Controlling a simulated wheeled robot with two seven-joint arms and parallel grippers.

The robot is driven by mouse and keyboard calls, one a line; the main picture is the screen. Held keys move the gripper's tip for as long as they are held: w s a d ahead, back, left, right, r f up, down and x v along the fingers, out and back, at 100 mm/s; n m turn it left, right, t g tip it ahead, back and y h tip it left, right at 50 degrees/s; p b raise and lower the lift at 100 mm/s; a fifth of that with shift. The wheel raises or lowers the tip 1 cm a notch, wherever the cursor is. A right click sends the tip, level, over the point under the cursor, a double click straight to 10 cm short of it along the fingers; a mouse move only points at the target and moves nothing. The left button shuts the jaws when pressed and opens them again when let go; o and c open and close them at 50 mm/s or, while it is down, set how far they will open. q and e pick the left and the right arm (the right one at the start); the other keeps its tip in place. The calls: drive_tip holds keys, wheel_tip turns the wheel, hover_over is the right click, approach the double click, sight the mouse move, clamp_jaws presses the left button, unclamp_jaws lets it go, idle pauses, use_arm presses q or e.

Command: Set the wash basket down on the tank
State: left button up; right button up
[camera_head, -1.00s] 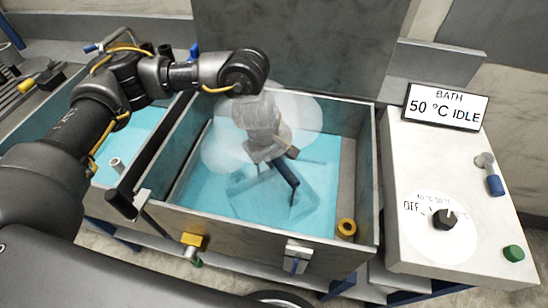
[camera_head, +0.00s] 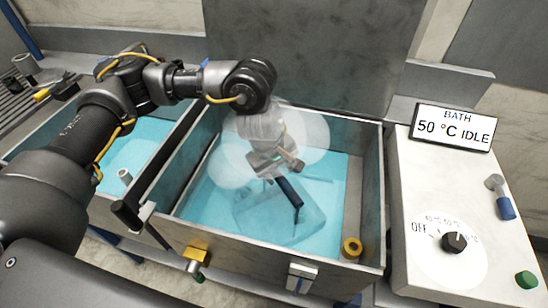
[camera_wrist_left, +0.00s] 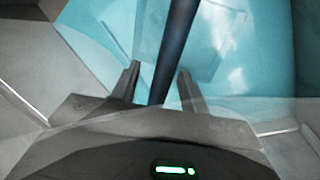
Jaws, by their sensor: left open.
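The wash basket (camera_head: 262,213) shows as a pale, see-through box shape low in the blue liquid of the tank (camera_head: 240,247). Its edges are faint, and I cannot tell whether it rests on the tank floor. A dark handle bar (camera_head: 290,192) rises from it towards my left gripper (camera_head: 283,170). That gripper points down inside the tank and is open. In the left wrist view the handle bar (camera_wrist_left: 174,50) runs between the two spread fingers (camera_wrist_left: 160,82); light gaps show on both sides near the tips. My right gripper is not in view.
Pale vapour puffs (camera_head: 305,135) partly veil the gripper. A second blue bath (camera_head: 135,150) lies to the left. A control box (camera_head: 415,185) with a dial (camera_head: 454,243) and a "BATH 50 °C IDLE" display (camera_head: 452,127) stands on the right. A yellow ring (camera_head: 352,247) sits at the tank's front right.

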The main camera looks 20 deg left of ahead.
use_arm(q)
drive_tip(key=b+v, duration=0.1)
drive_tip(key=v, duration=0.8)
drive_tip(key=shift+r, duration=0.25)
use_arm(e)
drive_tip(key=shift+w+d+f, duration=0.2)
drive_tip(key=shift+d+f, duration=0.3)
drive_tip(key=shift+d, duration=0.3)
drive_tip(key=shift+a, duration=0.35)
